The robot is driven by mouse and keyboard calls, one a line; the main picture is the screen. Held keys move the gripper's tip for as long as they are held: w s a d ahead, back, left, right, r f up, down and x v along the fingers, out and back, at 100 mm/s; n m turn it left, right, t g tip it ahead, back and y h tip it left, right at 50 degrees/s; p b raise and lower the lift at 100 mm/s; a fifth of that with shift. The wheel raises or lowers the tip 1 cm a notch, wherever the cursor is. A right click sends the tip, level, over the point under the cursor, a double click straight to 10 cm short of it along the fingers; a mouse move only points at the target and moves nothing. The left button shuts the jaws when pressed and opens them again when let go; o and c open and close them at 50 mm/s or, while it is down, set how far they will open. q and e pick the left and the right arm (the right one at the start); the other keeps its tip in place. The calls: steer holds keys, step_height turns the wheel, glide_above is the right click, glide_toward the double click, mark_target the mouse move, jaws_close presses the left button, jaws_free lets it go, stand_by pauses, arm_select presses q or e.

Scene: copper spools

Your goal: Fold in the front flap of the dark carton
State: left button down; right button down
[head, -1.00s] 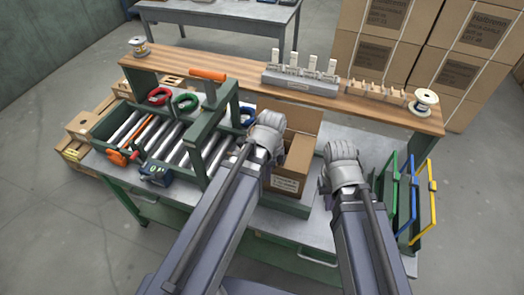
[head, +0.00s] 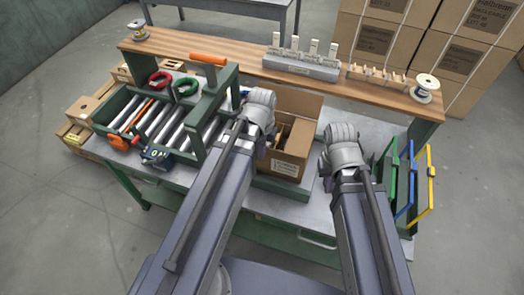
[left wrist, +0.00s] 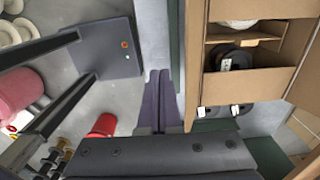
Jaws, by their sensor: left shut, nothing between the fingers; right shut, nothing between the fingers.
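A brown open-topped carton (head: 292,160) with a white label on its front stands in the middle of the workbench. Its back flap (head: 298,101) stands up. Dark contents and a divider show inside. My left gripper (head: 260,98) is shut and empty at the carton's left side, covering part of it; contact cannot be told. The state of the front flap cannot be made out clearly. In the left wrist view the carton (left wrist: 248,88) is at the right, with dark spools in its compartments. My right gripper (head: 339,134) is shut and empty, to the right of the carton.
A green rack (head: 212,130) with rollers stands left of the carton. Behind is a wooden shelf (head: 225,62) with a grey block (head: 298,66) and spools (head: 427,84). Green, blue and yellow frames (head: 405,185) stand at the right. Bare bench top lies around my right gripper.

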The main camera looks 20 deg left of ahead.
arm_select(q)
steer(key=shift+f+b, duration=2.5)
steer(key=shift+f, duration=0.25)
steer(key=w, duration=0.4)
steer(key=w+f+b, duration=0.1)
steer(key=w, duration=0.4)
steer(key=w+f+b, duration=0.1)
steer(key=w, duration=0.3)
steer(key=shift+w+d+f, duration=0.15)
steer(key=shift+d+f, duration=0.05)
steer(key=shift+d, duration=0.05)
steer(key=shift+r, duration=0.15)
step_height(320, 180, up, 9)
steer(key=p, duration=0.9)
